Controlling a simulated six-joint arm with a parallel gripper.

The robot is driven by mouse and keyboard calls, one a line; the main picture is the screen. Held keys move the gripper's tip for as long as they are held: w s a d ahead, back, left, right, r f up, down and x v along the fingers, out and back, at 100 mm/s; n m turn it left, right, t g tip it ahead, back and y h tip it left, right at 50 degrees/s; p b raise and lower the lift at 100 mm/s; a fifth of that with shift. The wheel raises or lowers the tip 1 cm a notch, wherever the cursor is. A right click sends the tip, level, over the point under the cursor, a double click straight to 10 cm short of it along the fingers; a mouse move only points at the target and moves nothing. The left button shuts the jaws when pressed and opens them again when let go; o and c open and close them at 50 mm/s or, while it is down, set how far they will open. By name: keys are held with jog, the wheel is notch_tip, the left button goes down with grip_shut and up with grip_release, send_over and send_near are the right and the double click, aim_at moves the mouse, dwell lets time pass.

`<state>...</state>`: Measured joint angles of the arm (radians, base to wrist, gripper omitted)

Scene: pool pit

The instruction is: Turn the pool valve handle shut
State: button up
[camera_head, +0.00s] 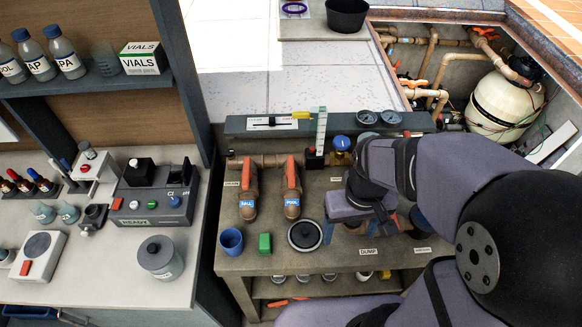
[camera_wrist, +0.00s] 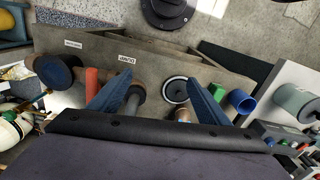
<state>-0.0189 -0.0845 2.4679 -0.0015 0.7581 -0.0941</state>
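Two brown pipe valves with orange handles stand on the bench, a left valve handle (camera_head: 247,174) and a right valve handle (camera_head: 291,172). Each has a blue tag; the right one seems to read POOL. My gripper (camera_head: 350,230) is to the right of them, over the bench. In the wrist view its two blue fingers (camera_wrist: 155,98) are spread apart with a brown pipe end (camera_wrist: 132,95) showing between them. An upright orange-red handle (camera_wrist: 91,83) stands just outside the left finger. No handle is visibly clasped. My arm hides part of the right-hand pipework.
A grey strip with two gauges (camera_head: 367,117) runs behind. A lab counter (camera_head: 90,240) stands left; a pit with a tank (camera_head: 505,105) lies back right.

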jog(key=o, duration=0.6)
jog(key=w+a+n+b, duration=0.1)
jog(key=w+n, duration=0.1)
jog(key=w, duration=0.2)
jog(key=w+a+n+b, duration=0.1)
jog(key=w+a+n, duration=0.1)
jog(key=w, duration=0.3)
jog(key=w+a+r+n+b, duration=0.1)
jog(key=w+n, duration=0.3)
jog(key=w, duration=0.1)
jog(key=shift+a, duration=0.4)
jog(key=n+b, duration=0.2)
jog(key=n, duration=0.5)
send_over(291, 170)
jog(key=d, duration=0.1)
jog(key=shift+s, duration=0.35)
jog(key=shift+w+a+n+b, duration=0.3)
jog(key=shift+w+a+n, duration=0.2)
jog(key=shift+n, duration=0.3)
jog(key=shift+f+p, duration=1.3)
jog(key=shift+f, duration=2.35)
jog(key=c, duration=1)
